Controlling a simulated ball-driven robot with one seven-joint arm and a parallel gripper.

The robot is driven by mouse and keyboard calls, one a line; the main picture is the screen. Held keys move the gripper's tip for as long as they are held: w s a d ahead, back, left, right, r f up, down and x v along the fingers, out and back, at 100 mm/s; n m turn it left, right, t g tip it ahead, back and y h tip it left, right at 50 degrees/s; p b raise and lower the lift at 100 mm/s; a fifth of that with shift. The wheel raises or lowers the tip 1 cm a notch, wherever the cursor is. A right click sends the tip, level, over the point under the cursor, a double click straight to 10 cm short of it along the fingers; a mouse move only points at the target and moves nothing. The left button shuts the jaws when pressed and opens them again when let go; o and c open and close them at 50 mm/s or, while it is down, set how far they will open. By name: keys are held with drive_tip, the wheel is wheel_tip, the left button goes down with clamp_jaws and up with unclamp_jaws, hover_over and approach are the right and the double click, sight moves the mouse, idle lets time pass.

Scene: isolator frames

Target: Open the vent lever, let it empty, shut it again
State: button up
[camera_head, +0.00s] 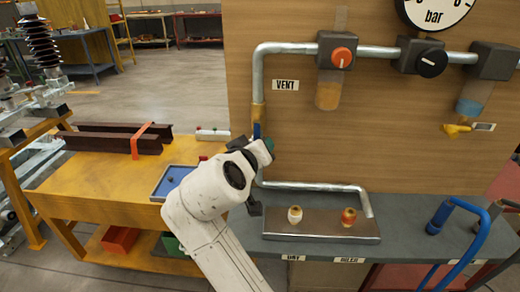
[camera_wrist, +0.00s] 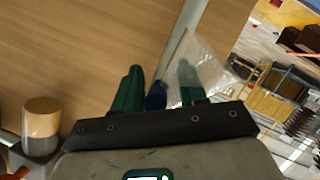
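The vent lever (camera_head: 257,130) is a small blue handle on the brass-coloured section of a vertical pipe, below the VENT label (camera_head: 286,85). The lever also shows in the wrist view (camera_wrist: 156,96), between my gripper's two green fingers. My gripper (camera_wrist: 160,84) is open, with a gap between the fingers. I cannot tell whether either finger touches the lever. In the head view my arm hides most of the gripper (camera_head: 262,150) and the lower part of the pipe. A clear bowl with amber contents (camera_head: 328,96) hangs under an orange knob (camera_head: 341,57).
A metal tray (camera_head: 320,226) with a white and a red-brown fitting stands on the grey bench (camera_head: 408,226). A black knob (camera_head: 432,63), a bowl with blue contents (camera_head: 470,105) and a yellow valve (camera_head: 455,130) are to the right. A pale see-through shape (camera_wrist: 212,68) shows beside the right finger.

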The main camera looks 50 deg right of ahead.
drive_tip(key=shift+o, duration=0.6)
drive_tip(key=shift+w+a+r, duration=0.15)
drive_tip(key=v, duration=1)
drive_tip(key=shift+a, duration=0.3)
drive_tip(key=shift+s, duration=0.25)
